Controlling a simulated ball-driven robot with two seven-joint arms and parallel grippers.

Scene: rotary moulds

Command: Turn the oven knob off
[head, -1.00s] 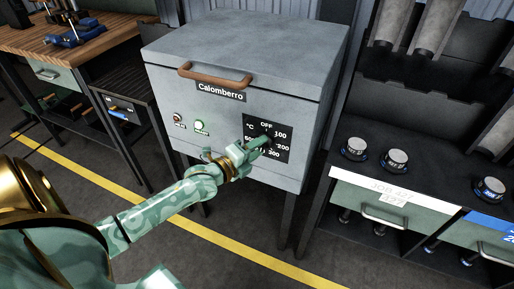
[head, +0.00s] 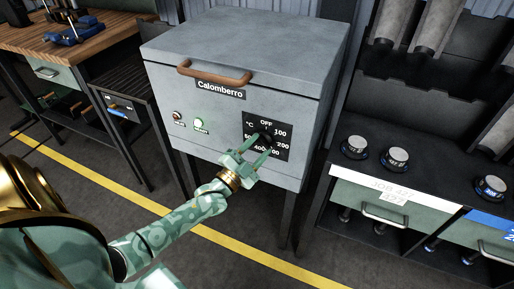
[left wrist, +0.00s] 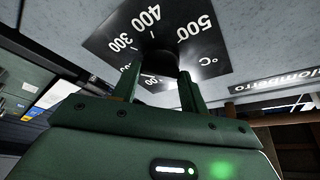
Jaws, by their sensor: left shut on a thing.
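The oven (head: 225,75) is a grey box with a "Calomberro" plate and a brown handle. Its black dial plate (head: 248,119) at the lower right of the front has OFF at the top and temperatures around it. The dark knob (head: 267,137) sits in the middle of the plate, partly hidden by my left gripper (head: 262,147). The gripper's two green fingers are shut on the knob, one on each side. In the left wrist view the knob (left wrist: 158,64) shows between the fingers. Where the knob points cannot be told. My right gripper is out of view.
A dark bench (head: 420,190) with round metal parts stands at the right. A wooden-topped workbench (head: 75,38) is at the left. The floor before the oven is clear.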

